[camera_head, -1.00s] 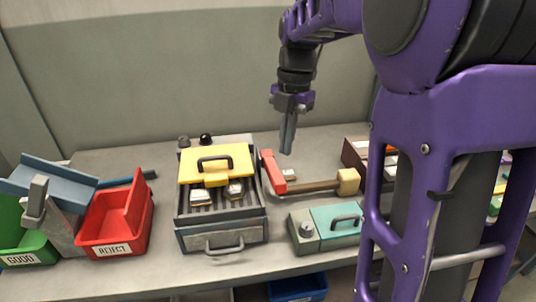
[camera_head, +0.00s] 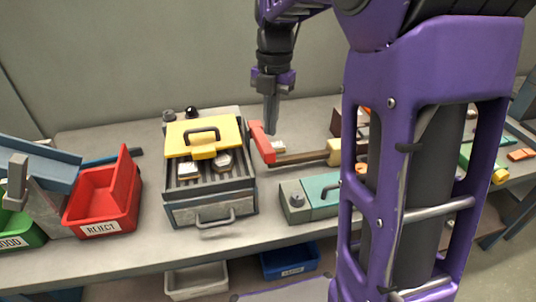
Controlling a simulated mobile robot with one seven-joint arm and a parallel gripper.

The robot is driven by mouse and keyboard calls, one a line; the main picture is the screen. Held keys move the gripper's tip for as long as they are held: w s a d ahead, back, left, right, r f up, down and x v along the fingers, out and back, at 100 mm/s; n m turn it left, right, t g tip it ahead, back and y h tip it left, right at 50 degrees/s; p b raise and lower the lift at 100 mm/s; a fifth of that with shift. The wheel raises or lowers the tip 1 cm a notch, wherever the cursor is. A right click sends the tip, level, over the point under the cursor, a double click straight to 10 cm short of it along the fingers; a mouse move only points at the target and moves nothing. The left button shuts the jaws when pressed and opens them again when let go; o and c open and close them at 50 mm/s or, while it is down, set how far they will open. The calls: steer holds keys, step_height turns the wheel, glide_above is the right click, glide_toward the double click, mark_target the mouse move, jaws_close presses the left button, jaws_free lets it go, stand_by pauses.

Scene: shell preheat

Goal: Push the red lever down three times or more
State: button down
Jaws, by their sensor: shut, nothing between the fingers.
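The red lever (camera_head: 262,141) is a red bar on the right side of the grey box with the yellow lid (camera_head: 204,137). It slants, with its far end raised. My gripper (camera_head: 270,131) points straight down with its fingers shut and empty. Its tips show at the far end of the red lever, just right of it in the picture. I cannot tell whether they touch it.
A wooden-handled tool (camera_head: 305,157) lies right of the lever. A green-lidded box (camera_head: 311,196) stands at the front. The red REJECT bin (camera_head: 104,201) and the green bin (camera_head: 20,232) are at the left. Under the table are a blue bin (camera_head: 290,262) and a grey bin (camera_head: 196,281).

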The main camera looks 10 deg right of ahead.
mark_target(270, 147)
steer(key=shift+s+a+f+b, duration=0.15)
steer(key=shift+f+b, duration=0.75)
steer(key=shift+f, duration=0.7)
steer(key=shift+f+b, duration=1.45)
steer(key=shift+f, duration=0.8)
steer(key=shift+r, duration=0.15)
